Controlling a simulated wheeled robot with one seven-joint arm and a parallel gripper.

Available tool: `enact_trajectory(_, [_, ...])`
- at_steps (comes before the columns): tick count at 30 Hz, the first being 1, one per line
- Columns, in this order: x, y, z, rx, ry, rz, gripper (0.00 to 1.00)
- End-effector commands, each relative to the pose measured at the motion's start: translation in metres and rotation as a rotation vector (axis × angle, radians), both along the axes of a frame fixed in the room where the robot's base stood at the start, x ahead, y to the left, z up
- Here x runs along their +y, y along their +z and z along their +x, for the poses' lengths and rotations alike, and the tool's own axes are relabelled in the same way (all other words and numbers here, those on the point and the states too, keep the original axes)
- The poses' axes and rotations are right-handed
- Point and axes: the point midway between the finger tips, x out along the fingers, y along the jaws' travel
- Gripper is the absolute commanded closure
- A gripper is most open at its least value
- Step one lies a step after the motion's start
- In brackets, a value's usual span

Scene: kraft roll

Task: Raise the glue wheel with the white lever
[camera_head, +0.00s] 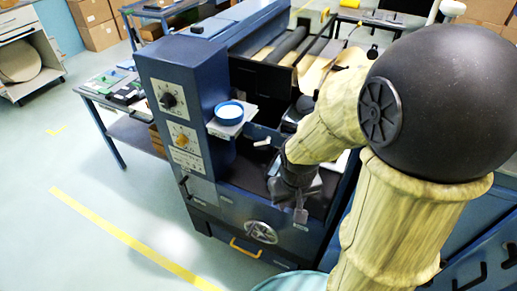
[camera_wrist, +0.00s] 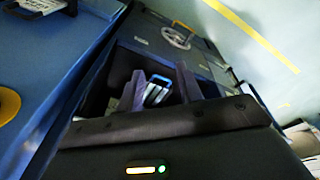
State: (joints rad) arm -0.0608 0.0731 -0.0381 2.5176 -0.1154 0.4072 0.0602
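A small white lever (camera_head: 262,143) sticks out from the front of the blue machine (camera_head: 208,80), to the right of its control column. My gripper (camera_head: 290,204) is in front of the machine, below and to the right of this lever, pointing down. In the wrist view the two dark fingers of my gripper (camera_wrist: 160,88) stand apart. A pale, bluish-white piece (camera_wrist: 156,93) shows between them; I cannot tell whether it is part of the lever or lies farther behind. No contact is visible. I cannot make out the glue wheel; my arm covers part of the machine.
A handwheel (camera_head: 262,232) and a yellow handle (camera_head: 246,248) are low on the machine front. A blue round dish (camera_head: 229,110) sits on a small shelf by the column. A side table (camera_head: 112,92) with tools stands at left. The floor at front left is clear.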

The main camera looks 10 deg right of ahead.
Motion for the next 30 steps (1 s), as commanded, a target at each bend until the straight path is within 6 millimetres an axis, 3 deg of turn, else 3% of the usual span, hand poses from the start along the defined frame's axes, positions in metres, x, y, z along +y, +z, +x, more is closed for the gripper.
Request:
enact_trajectory(1, [-0.001,-0.026,0.003,0.046,0.033,-0.033,0.64])
enact_trajectory(9, [-0.03,-0.125,0.033,0.286,0.238,-0.4,0.64])
enact_trajectory(14, [-0.048,-0.169,0.07,0.346,0.359,-0.709,0.64])
enact_trajectory(19, [-0.047,-0.201,0.128,0.308,0.497,-1.079,0.64])
enact_trajectory(23, [-0.022,-0.219,0.18,0.194,0.611,-1.374,0.64])
enact_trajectory(27, [0.032,-0.236,0.232,-0.009,0.745,-1.667,0.64])
enact_trajectory(30, [0.074,-0.243,0.255,-0.159,0.824,-1.813,0.64])
